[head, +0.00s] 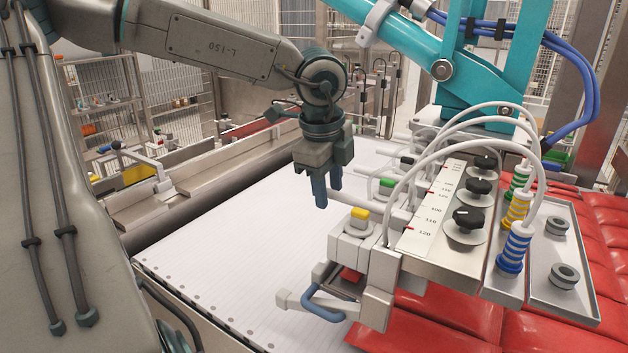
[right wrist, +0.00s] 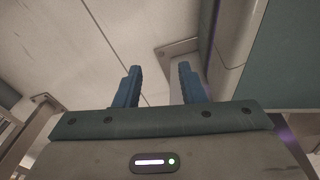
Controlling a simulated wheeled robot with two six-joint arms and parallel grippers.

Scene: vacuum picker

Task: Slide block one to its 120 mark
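My left gripper (head: 328,196) hangs fingers down over the white sheet, empty, its two fingers slightly apart. It is behind and left of the nearest grey block (head: 352,246), which has a yellow cap and stands beside the 120 end of the scale plate (head: 424,236). Blocks with a green cap (head: 387,183) and a black cap (head: 407,161) stand farther back along the plate. No number shows on any block, so I cannot tell which is block one. My right gripper (right wrist: 158,88) shows only in the right wrist view, open and empty, facing a pale panelled surface.
A blue curved handle (head: 325,304) and a grey lever stick out at the front of the nearest block. White hoses (head: 403,165) arch over the blocks to ribbed fittings. Black knobs (head: 467,218) sit on the plate. The white sheet (head: 225,250) is clear at the left.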

